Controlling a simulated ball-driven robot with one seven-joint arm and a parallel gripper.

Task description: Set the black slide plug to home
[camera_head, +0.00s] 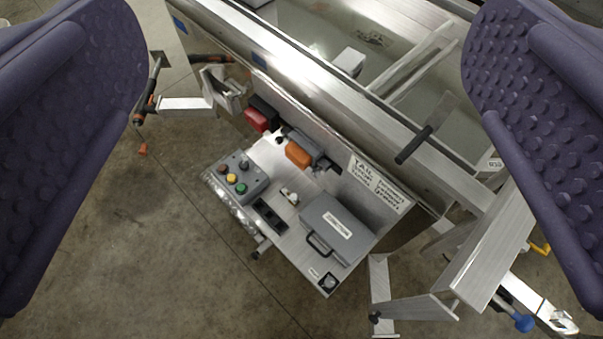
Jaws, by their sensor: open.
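My gripper (305,75) is open and empty, with one purple padded finger at each side of the view. Between the fingers, apart from both, a small metal shelf (292,246) is fixed to the side of an aluminium trailer. A low black slotted block (268,215) lies on the shelf, between a grey button box and a grey case. A small black piece (328,281) sits at the shelf's front corner. I cannot tell for certain which of these is the slide plug.
The button box (240,178) and grey case (338,229) flank the block. An orange-and-grey device (299,154) and red light (256,120) sit behind. A black-handled lever (414,145) sticks out from the trailer rail (330,75). Concrete floor (150,260) is open at lower left.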

